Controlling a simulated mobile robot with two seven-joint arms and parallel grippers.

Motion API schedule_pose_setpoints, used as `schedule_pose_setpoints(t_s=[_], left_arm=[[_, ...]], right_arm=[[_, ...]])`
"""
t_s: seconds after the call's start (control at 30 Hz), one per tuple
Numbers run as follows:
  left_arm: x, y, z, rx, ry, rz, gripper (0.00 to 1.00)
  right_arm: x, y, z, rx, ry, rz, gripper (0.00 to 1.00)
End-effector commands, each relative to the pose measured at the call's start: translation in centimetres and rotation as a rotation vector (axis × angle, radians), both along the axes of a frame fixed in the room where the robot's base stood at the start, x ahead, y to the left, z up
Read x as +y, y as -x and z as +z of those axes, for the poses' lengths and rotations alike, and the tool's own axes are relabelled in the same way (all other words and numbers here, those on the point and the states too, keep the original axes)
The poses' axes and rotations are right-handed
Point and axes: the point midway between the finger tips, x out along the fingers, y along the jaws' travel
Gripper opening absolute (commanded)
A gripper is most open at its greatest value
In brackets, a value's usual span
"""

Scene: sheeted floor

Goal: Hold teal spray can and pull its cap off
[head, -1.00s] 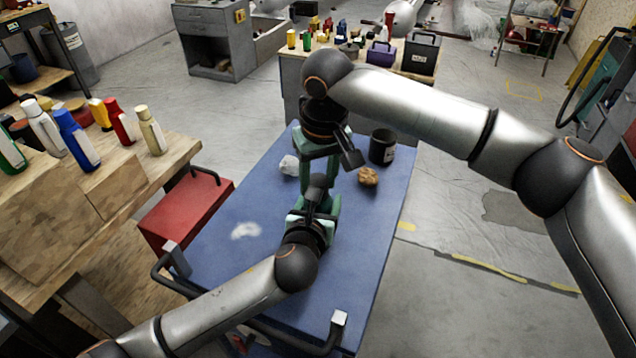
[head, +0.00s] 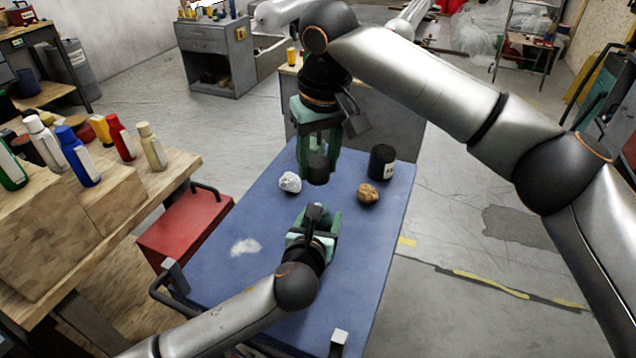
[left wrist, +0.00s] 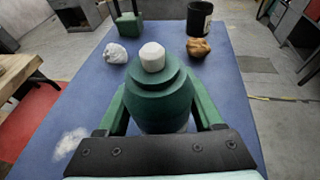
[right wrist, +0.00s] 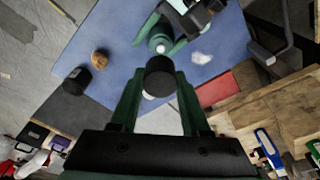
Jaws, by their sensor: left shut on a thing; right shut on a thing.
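The teal spray can (left wrist: 158,105) stands between my left gripper's fingers, its white nozzle (left wrist: 152,57) bare on top. My left gripper (head: 313,222) is shut on the can's body over the blue bench top; the can is largely hidden in the head view. The dark cap (head: 318,170) is between the fingers of my right gripper (head: 317,158), which is shut on it, above and beyond the left gripper. The cap also shows in the right wrist view (right wrist: 160,72), apart from the can (right wrist: 160,43).
A white crumpled lump (head: 290,182), a brown lump (head: 368,194) and a black canister (head: 382,162) are on the blue bench top (head: 225,225). A red box (head: 185,225) stands to the left. Several bottles stand on the wooden bench (head: 120,190).

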Motion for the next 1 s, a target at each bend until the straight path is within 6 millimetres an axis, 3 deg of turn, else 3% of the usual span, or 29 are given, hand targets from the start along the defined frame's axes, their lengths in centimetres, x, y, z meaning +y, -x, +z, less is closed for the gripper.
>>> schedule_pose_setpoints(t_s=[0.2, 0.43, 0.47, 0.73, 1.0], left_arm=[[0.1, 0.0, -0.1, 0.001, -0.001, 0.001, 0.07], [0.1, 0.0, -0.1, 0.001, -0.001, 0.001, 0.07], [0.0, 0.0, 0.0, 0.0, -0.001, 0.001, 0.69], [0.0, 0.0, 0.0, 0.0, 0.0, 0.001, 1.0], [0.0, 0.1, 0.0, 0.001, -0.001, 0.001, 1.0]], right_arm=[[0.1, 0.0, 2.0, -0.001, -0.001, 0.001, 0.0], [0.0, 0.0, 2.1, 0.0, 0.0, 0.001, 0.0], [0.0, 0.0, 2.1, 0.0, -0.001, 0.001, 0.0], [0.0, 0.0, 2.1, 0.0, 0.0, 0.0, 0.0], [0.0, 0.0, 2.1, 0.0, 0.0, 0.0, 0.0]])
